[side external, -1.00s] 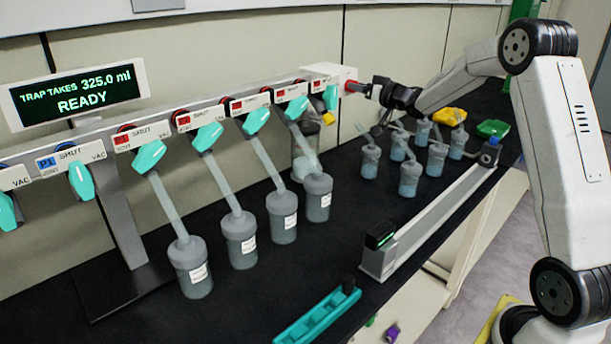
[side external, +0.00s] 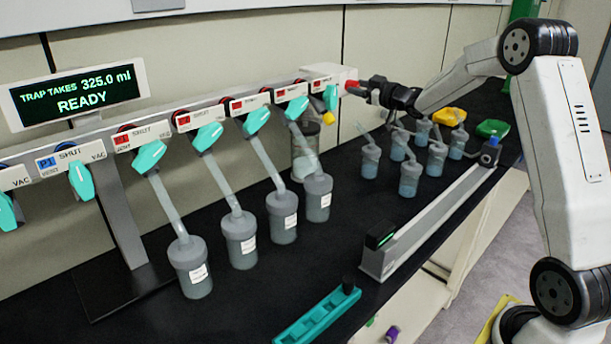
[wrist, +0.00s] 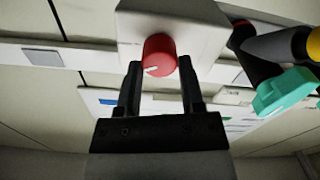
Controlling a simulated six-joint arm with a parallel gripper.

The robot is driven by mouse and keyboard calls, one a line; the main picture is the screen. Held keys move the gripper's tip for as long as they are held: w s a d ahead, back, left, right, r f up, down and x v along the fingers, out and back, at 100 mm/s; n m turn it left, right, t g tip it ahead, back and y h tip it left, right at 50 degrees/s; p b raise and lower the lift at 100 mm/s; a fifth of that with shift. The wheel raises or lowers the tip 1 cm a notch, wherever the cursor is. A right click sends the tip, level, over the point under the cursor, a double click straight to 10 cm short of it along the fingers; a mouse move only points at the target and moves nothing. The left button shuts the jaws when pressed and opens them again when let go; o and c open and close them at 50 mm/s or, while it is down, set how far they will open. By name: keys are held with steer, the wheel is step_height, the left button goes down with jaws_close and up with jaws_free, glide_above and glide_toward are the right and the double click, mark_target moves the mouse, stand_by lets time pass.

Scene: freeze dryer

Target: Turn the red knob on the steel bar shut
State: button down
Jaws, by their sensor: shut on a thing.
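The red knob (wrist: 160,56) sits on a pale box (wrist: 197,30) at the end of the steel bar, with a white mark on its face in the wrist view. In the side view the red knob (side external: 351,85) shows only in small part beside the end box (side external: 330,72). My gripper (wrist: 160,72) has one black finger on each side of the knob and is shut on it. In the side view my gripper (side external: 368,86) reaches the knob from the right. The steel bar (side external: 215,104) runs down to the left.
Several teal valve handles (side external: 257,120) hang along the bar, with flasks (side external: 239,236) below them. A display (side external: 78,90) reads 325.0 ml, READY. Small flasks (side external: 410,178) stand beneath my arm. A long rail (side external: 435,222) and a teal rack (side external: 318,318) lie at the front.

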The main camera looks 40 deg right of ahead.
steer(key=n, duration=1.2)
steer(key=shift+a+f+n, duration=0.1)
steer(key=shift+f+n, duration=0.05)
steer(key=shift+n, duration=0.25)
steer(key=shift+c, duration=1.1)
jaws_free()
steer(key=shift+s, duration=0.2)
steer(key=s, duration=0.7)
steer(key=shift+s, duration=0.25)
